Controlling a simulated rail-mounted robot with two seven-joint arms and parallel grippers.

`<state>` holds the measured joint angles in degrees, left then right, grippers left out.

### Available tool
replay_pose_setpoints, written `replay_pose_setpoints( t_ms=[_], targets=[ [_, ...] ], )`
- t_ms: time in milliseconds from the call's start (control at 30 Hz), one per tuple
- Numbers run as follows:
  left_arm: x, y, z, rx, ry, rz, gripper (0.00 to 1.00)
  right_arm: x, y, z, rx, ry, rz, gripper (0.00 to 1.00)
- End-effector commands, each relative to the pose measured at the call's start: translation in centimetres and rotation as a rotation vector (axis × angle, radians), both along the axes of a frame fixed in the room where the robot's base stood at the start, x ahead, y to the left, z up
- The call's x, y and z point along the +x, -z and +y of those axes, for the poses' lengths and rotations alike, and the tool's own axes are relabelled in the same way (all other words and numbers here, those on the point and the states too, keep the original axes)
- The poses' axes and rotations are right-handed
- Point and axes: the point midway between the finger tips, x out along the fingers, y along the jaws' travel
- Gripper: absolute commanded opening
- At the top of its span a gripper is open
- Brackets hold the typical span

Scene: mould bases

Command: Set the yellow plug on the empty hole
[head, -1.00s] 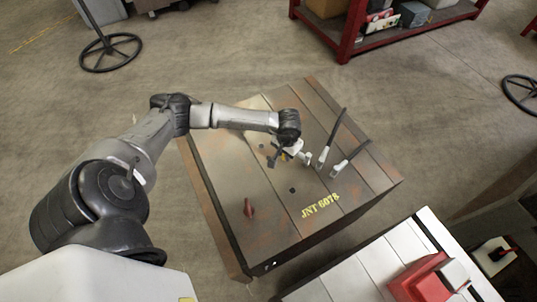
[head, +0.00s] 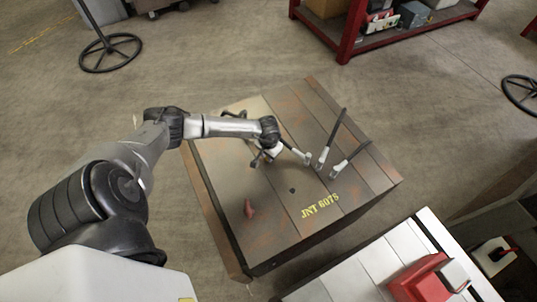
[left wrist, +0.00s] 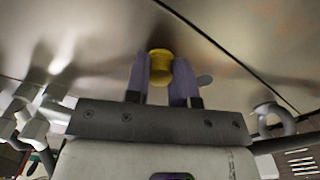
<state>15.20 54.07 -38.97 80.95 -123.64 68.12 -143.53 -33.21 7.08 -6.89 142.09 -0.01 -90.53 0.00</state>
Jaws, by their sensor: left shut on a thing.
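The yellow plug (left wrist: 159,66) shows in the left wrist view between the two purple-grey fingers. My left gripper (left wrist: 160,80) is shut on it. In the head view my left gripper (head: 258,158) is over the left-middle of the mould base (head: 297,112); the plug cannot be made out there. A small dark hole (head: 292,190) shows bare on the top, to the right of the gripper and nearer the front. Whether the plug touches the top is unclear. My right gripper is not in view.
A red piece (head: 249,207) sits near the front left of the top. White fittings with dark rods (head: 325,155) stand right of the gripper. A pale bench (head: 375,262) with a red box (head: 422,280) is at the lower right. A red shelf (head: 349,40) stands behind.

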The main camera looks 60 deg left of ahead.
Motion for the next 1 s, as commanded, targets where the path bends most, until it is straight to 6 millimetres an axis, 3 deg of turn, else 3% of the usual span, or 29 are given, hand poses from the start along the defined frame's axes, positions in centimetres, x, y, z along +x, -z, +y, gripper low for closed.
replay_pose_setpoints(
  t_ms=[433,467,700,1000],
  targets=[
    [0.03,0.52,0.01,0.0,0.0,0.0,0.01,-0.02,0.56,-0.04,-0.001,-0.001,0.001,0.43],
    [0.03,0.47,0.01,0.0,0.0,0.0,0.24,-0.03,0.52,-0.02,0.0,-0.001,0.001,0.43],
    [0.02,0.37,-0.02,0.0,0.0,0.0,0.47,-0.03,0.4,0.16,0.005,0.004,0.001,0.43],
    [0.01,0.17,-0.03,0.0,0.0,0.0,0.48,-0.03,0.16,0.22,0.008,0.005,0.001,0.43]
  ],
)
